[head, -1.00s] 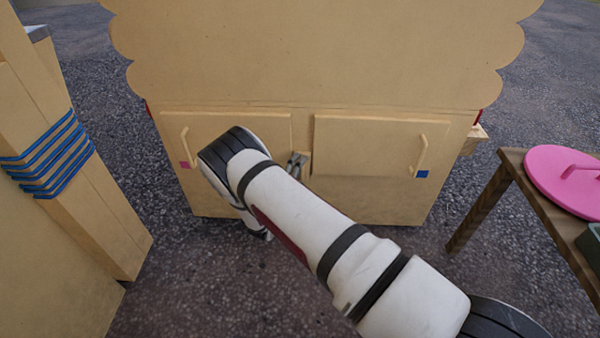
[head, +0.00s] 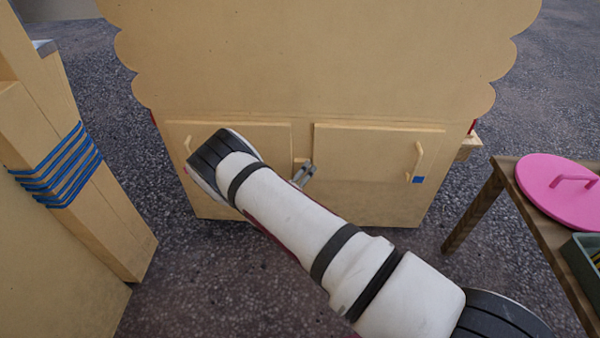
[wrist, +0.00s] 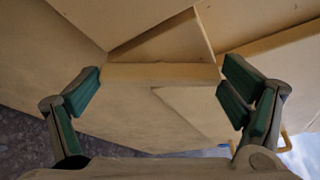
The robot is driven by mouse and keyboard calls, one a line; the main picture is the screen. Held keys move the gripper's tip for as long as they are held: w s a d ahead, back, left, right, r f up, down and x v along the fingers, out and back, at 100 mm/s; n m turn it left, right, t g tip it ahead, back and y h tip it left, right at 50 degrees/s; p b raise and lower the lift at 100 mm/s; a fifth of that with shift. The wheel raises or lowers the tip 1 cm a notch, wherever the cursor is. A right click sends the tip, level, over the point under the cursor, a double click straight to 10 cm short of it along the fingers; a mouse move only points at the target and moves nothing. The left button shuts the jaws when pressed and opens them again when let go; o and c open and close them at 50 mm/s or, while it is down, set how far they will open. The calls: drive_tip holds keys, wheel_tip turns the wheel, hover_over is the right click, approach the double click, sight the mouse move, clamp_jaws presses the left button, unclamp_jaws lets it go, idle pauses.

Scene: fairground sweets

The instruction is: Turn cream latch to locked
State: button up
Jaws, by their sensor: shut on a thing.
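The cream latch (wrist: 160,74) is a short pale bar on the front of the cream cabinet (head: 300,212). In the wrist view it spans the gap between my two green-padded fingers. My gripper (wrist: 160,86) is shut on it, one finger at each end. In the head view the latch (head: 299,161) shows only in part between the two cabinet doors. The grey tips of my gripper (head: 304,174) are at it, and my arm hides much of the area below.
The left door (head: 270,135) and right door (head: 365,155) look closed. The right door has a handle and a blue square (head: 418,180). A wooden table (head: 513,190) with a pink lid (head: 560,185) stands at right. A post with blue bands (head: 62,165) stands at left.

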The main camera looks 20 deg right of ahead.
drive_tip(key=m+y+p, duration=0.2)
drive_tip(key=m+p, duration=0.2)
drive_tip(key=p, duration=0.1)
drive_tip(key=m+y+p, duration=0.3)
drive_tip(key=m+p, duration=0.1)
drive_tip(key=p, duration=0.2)
drive_tip(key=shift+s+d+r, duration=0.1)
drive_tip(key=shift+d+r, duration=0.05)
drive_tip(key=shift+d, duration=0.05)
drive_tip(key=shift+t, duration=0.3)
drive_tip(key=o, duration=0.9)
drive_tip(key=shift+c, duration=0.2)
drive_tip(key=shift+s, duration=0.1)
drive_tip(key=v, duration=1.1)
drive_tip(key=shift+s+r, duration=0.2)
drive_tip(key=shift+s, duration=0.2)
